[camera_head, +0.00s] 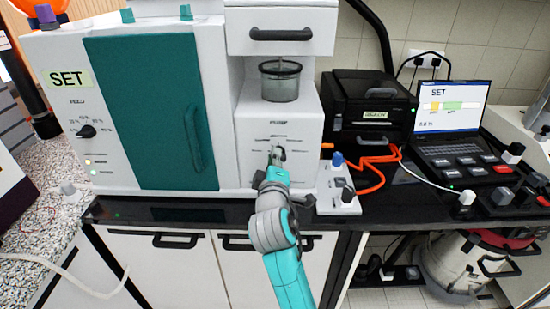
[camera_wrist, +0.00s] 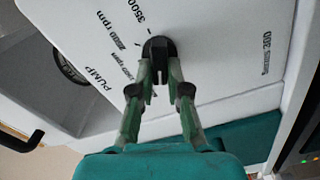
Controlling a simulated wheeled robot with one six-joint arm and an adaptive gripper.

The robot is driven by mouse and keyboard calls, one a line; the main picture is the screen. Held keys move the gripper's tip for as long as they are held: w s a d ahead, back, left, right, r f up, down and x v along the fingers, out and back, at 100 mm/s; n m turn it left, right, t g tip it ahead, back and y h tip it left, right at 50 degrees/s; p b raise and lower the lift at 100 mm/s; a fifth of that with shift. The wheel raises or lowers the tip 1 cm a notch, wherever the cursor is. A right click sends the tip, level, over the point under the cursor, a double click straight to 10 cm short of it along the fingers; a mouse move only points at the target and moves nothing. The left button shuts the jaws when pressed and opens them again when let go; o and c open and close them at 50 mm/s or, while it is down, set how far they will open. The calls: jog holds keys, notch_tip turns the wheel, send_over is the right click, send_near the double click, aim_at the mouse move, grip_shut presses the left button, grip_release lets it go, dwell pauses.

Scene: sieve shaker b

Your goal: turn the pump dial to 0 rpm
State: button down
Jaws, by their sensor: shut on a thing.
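The pump dial (camera_wrist: 158,46) is a black knob on the white front panel of the pump (camera_head: 250,135). Tick marks and printed rpm values, including "3500", surround it in the wrist view. My gripper (camera_wrist: 161,76) is shut on the dial, with one finger on each side of it. In the head view my gripper (camera_head: 277,156) reaches the panel from below and largely hides the dial. I cannot tell which value the dial points to.
A grey translucent cup (camera_head: 280,82) sits on top of the pump. A teal-doored cabinet (camera_head: 150,115) stands to the left. A small white block with knobs (camera_head: 340,195) and orange tubing (camera_head: 375,170) are close on the right. A laptop (camera_head: 450,115) stands further right.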

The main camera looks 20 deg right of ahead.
jog(key=shift+w+n, duration=0.1)
jog(key=shift+n, duration=2.2)
jog(key=shift+d, duration=0.1)
jog(key=c, duration=1.4)
grip_release()
jog(key=shift+o, duration=1.3)
jog(key=shift+f, duration=0.15)
